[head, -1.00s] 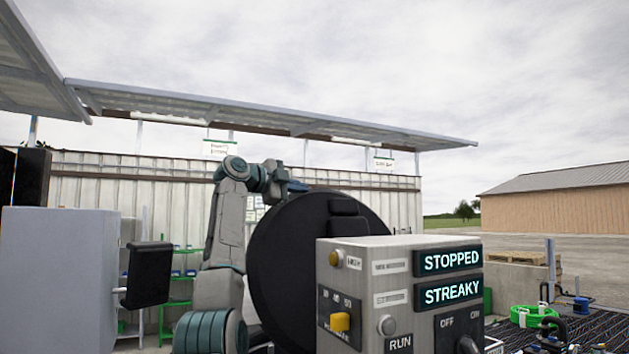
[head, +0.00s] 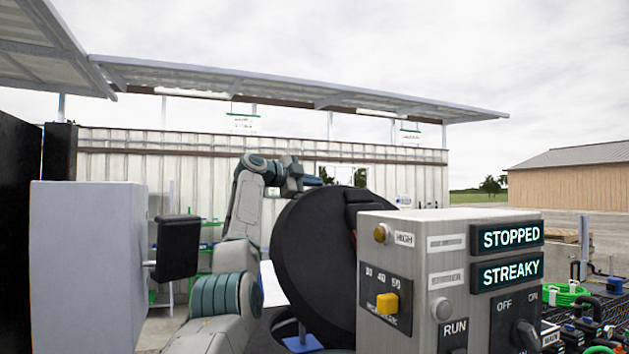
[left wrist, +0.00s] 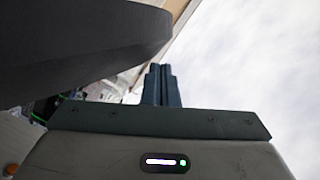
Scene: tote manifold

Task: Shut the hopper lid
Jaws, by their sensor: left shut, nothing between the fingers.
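The hopper lid, a large round black disc (head: 312,262), stands steeply tilted and open in the middle of the head view. The control box hides its lower right part. My left gripper (head: 313,181) is shut and empty by the lid's upper edge; I cannot tell whether it touches. In the left wrist view the closed fingers (left wrist: 162,85) point upward, and a large dark rounded surface (left wrist: 75,45), apparently the lid, lies close on the left. My right gripper is not in view.
A control box (head: 450,230) stands in front at the right, its displays reading STOPPED and STREAKY. A grey cabinet (head: 85,260) with a black block (head: 177,246) is at the left.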

